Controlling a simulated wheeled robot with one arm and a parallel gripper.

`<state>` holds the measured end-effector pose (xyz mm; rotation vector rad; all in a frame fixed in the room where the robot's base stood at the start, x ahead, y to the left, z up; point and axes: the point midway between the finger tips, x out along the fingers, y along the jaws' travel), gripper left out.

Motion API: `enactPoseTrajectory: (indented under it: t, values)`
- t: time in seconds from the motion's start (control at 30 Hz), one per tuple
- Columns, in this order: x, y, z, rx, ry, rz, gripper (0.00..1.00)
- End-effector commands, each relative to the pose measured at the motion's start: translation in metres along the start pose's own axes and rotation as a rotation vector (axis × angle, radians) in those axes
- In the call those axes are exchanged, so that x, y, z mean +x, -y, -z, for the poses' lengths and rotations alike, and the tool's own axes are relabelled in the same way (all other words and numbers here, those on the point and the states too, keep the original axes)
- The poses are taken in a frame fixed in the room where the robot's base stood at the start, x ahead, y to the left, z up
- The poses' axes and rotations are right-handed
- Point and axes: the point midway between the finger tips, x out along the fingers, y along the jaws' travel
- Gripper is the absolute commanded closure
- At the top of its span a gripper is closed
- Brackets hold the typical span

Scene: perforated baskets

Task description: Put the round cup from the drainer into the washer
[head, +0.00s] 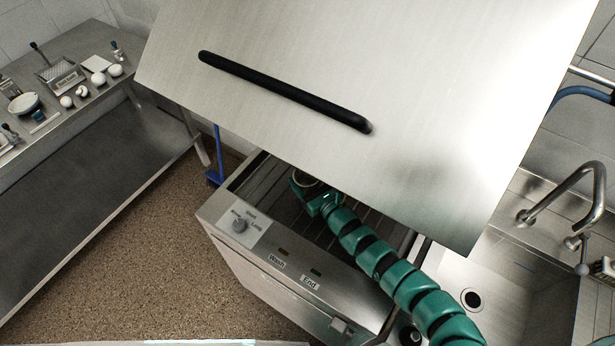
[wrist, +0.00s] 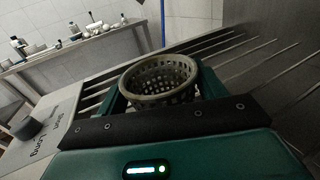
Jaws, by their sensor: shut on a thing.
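The round cup is a perforated, dull olive-grey basket (wrist: 160,82), upright with its open top up in the wrist view. My gripper (wrist: 163,98) is shut on it, with green fingers on both sides. In the head view my gripper (head: 318,200) is inside the open washer (head: 290,268), low over its rack bars, near the left side. Only part of the cup's rim (head: 303,179) shows there. The raised hood (head: 400,60) hides the washer's back. I cannot tell whether the cup touches the rack. The drainer is not clearly visible.
The hood with its black handle (head: 285,92) hangs above my arm. A sink (head: 520,290) with a tap (head: 590,200) is on the right. A steel table (head: 75,125) with bowls and utensils stands at left.

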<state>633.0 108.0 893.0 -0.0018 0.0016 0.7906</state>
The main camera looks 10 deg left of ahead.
Motion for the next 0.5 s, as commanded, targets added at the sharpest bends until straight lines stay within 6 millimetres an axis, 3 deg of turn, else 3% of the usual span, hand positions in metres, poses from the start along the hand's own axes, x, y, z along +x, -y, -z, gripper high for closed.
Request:
enactPoseTrajectory:
  t: [0.33, 0.37, 0.47, 0.5]
  values:
    - [0.0001, 0.0004, 0.0038, 0.000, 0.001, 0.001, 0.53]
    - [0.0001, 0.0004, 0.0034, 0.000, 0.001, 0.001, 0.29]
    - [0.0001, 0.0004, 0.0024, 0.000, 0.001, 0.001, 0.10]
    - [0.0001, 0.0004, 0.0023, 0.000, 0.001, 0.001, 0.09]
